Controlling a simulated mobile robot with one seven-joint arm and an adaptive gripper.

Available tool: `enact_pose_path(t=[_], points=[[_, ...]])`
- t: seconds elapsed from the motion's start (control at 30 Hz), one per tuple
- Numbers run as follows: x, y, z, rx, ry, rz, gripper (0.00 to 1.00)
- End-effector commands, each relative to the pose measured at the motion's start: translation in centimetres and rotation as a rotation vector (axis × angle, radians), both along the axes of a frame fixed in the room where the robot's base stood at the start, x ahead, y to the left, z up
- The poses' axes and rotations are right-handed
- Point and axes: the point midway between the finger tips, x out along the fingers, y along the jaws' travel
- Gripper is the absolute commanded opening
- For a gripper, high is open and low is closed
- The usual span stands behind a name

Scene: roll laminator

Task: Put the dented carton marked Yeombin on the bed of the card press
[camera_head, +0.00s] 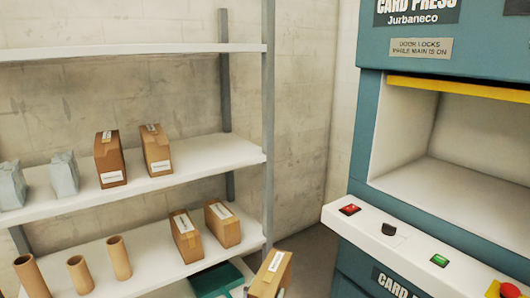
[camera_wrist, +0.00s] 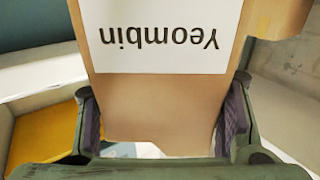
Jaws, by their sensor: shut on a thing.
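The carton marked Yeombin (camera_wrist: 165,105) fills the middle of the wrist view, its white label upside down. My gripper (camera_wrist: 163,125) is shut on it, with one finger on each side. In the head view a carton (camera_head: 271,274) shows at the bottom edge, apart from the shelves; it looks like the held one, and my gripper there is mostly out of frame. The card press (camera_head: 365,120) stands at the right. Its bed (camera_head: 465,185) is a pale, empty surface inside the open front, under a raised yellow-edged door. I cannot make out a dent.
Other cartons stand on the middle shelf (camera_head: 215,155) and lower shelf (camera_head: 150,270), with grey bags (camera_head: 63,175) and cardboard tubes (camera_head: 118,257). The press's control ledge (camera_head: 400,235) juts out below the opening, with red and green switches and a black knob.

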Motion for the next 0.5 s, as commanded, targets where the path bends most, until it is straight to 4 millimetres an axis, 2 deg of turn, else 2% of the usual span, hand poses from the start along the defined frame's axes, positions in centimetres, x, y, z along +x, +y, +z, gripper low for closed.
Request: enact_pose_path(t=[0.03,0.1,0.2,0.33,0.5], points=[[-1.1,-0.5,-2.8,-0.001,0.005,0.003,0.23],[-2.6,-0.6,-5.6,-0.001,0.004,0.020,0.23],[-4.4,-0.4,-8.6,0.000,0.003,0.046,0.23],[-5.8,-0.1,-10.7,-0.001,0.000,0.072,0.23],[-6.4,0.2,-11.4,0.003,0.000,0.081,0.23]])
